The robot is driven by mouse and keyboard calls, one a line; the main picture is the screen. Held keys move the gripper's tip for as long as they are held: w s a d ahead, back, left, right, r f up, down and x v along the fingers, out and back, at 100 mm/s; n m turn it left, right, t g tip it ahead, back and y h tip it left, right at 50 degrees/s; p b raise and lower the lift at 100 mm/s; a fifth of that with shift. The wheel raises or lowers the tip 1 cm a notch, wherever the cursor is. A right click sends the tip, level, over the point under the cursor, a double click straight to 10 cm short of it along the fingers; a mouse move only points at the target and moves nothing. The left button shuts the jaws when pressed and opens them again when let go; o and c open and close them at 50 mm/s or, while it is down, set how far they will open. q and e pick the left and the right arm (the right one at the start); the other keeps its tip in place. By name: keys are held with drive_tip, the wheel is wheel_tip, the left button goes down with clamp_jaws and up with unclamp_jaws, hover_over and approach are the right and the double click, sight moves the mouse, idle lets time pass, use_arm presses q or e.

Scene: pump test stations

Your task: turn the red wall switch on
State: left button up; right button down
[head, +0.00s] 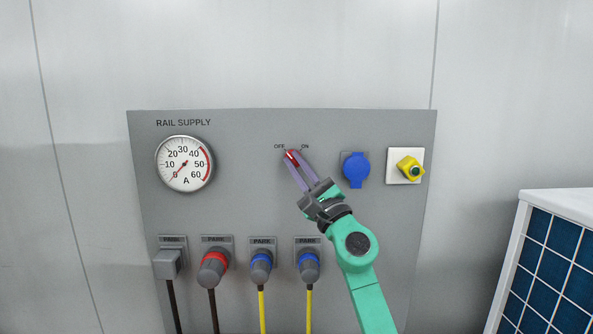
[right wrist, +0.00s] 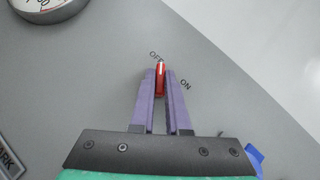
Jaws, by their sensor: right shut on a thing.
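The red wall switch (head: 292,156) is on the grey RAIL SUPPLY panel (head: 230,130), below the OFF and ON labels. In the right wrist view the red switch handle (right wrist: 160,78) sits between the purple fingers, its tip pointing toward the OFF label. My right gripper (head: 293,160) reaches up from the lower right and is shut on the handle; it also shows in the right wrist view (right wrist: 161,82). The fingers hide the lower sides of the switch. My left gripper is not in view.
A round gauge (head: 185,163) reading near 0 is left of the switch. Several parked plugs with cables, including a red-ringed plug (head: 213,267), line the lower panel. A blue-tiled unit (head: 552,262) stands at right.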

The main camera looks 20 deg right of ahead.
drive_tip(key=m+g+h+b, duration=0.2)
drive_tip(key=m+h, duration=0.6)
drive_tip(key=m, duration=0.2)
drive_tip(key=a+m+g+h+b, duration=0.1)
drive_tip(key=m+g+h+b, duration=0.1)
drive_tip(key=m+h, duration=0.6)
drive_tip(key=m+g+h+b, duration=0.1)
drive_tip(key=m+h+b, duration=0.3)
drive_tip(key=m+h, duration=0.5)
drive_tip(key=shift+w+a+r+m+g, duration=0.1)
drive_tip(key=shift+m+g, duration=0.1)
drive_tip(key=shift+m, duration=1)
drive_tip(key=shift+w+a+m+g, duration=0.1)
drive_tip(key=shift+m+g, duration=0.1)
drive_tip(key=shift+m, duration=1)
drive_tip(key=shift+m+g+h+p, duration=0.5)
drive_tip(key=shift+m+g+p, duration=0.3)
drive_tip(key=shift+m+g, duration=0.45)
drive_tip(key=shift+m, duration=0.25)
drive_tip(key=c, duration=0.9)
unclamp_jaws()
